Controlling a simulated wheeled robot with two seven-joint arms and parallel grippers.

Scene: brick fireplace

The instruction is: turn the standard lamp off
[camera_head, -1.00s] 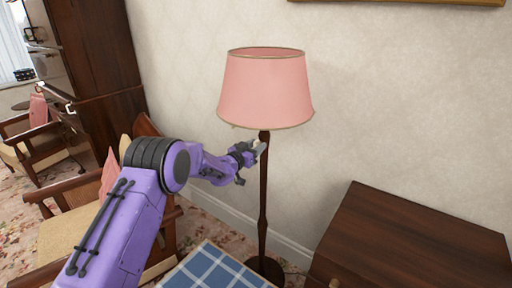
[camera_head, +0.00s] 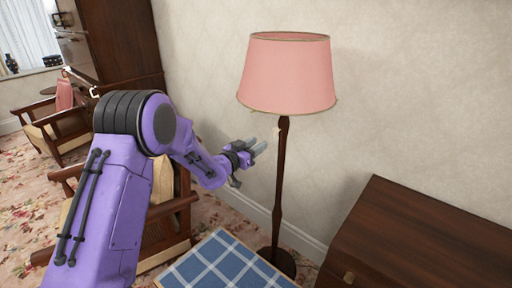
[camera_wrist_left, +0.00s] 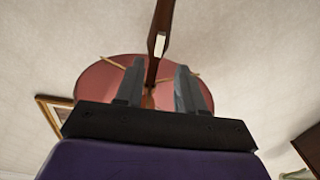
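The standard lamp has a pink shade (camera_head: 287,75) on a dark wooden pole (camera_head: 281,175). A small pale piece (camera_head: 276,132), perhaps the switch, shows on the pole just under the shade. I cannot tell whether the lamp is lit. My left gripper (camera_head: 260,147) is left of the pole in the head view, a little below the pale piece, with a gap in the picture. In the left wrist view its two fingers (camera_wrist_left: 159,80) are apart with nothing held between them. The pole and pale piece (camera_wrist_left: 159,45) appear beyond them, with the shade behind. My right gripper is out of view.
A dark wooden cabinet (camera_head: 425,235) stands right of the lamp. A blue checked surface (camera_head: 228,260) is low in front of the lamp base (camera_head: 277,263). A wooden armchair (camera_head: 165,215) is partly behind my left arm. The patterned wall (camera_head: 400,90) is behind the lamp.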

